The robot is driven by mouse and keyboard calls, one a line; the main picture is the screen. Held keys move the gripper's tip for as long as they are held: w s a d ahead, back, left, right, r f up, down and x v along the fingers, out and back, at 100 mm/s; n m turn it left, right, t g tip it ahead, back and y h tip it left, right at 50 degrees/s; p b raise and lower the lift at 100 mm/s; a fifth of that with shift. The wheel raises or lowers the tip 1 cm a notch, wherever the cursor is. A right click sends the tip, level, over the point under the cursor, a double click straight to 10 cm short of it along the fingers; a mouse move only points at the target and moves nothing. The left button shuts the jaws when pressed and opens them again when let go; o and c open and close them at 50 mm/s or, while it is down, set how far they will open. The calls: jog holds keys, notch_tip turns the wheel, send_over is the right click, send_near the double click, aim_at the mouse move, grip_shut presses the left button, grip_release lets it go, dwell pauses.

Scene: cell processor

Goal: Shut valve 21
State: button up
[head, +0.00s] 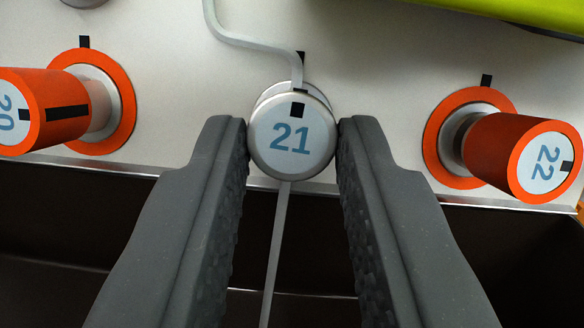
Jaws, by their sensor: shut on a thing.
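Valve 21 (291,153) is a round silver-grey knob with a blue "21" on its face, in the middle of the head view. A black mark sits at the top of its face, close below a black mark on the panel above it. My gripper (292,150) is shut on the knob, with one dark grey finger at its left side and one at its right. The fingers hide the knob's lower sides from view only in part.
Orange knob 20 (50,112) stands out from the white panel (370,60) at left, and orange knob 22 (500,150) at right. A grey pipe (232,38) bends down to valve 21. A yellow-green part (510,10) is at top right. A dark recess lies below the panel edge.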

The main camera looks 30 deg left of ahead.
jog(key=m+h+p, duration=0.1)
jog(key=m, duration=0.1)
jog(key=m+t, duration=0.1)
jog(key=m, duration=0.2)
jog(key=shift+r+h+p, duration=0.15)
jog(key=shift+h+p, duration=0.2)
jog(key=shift+h, duration=0.05)
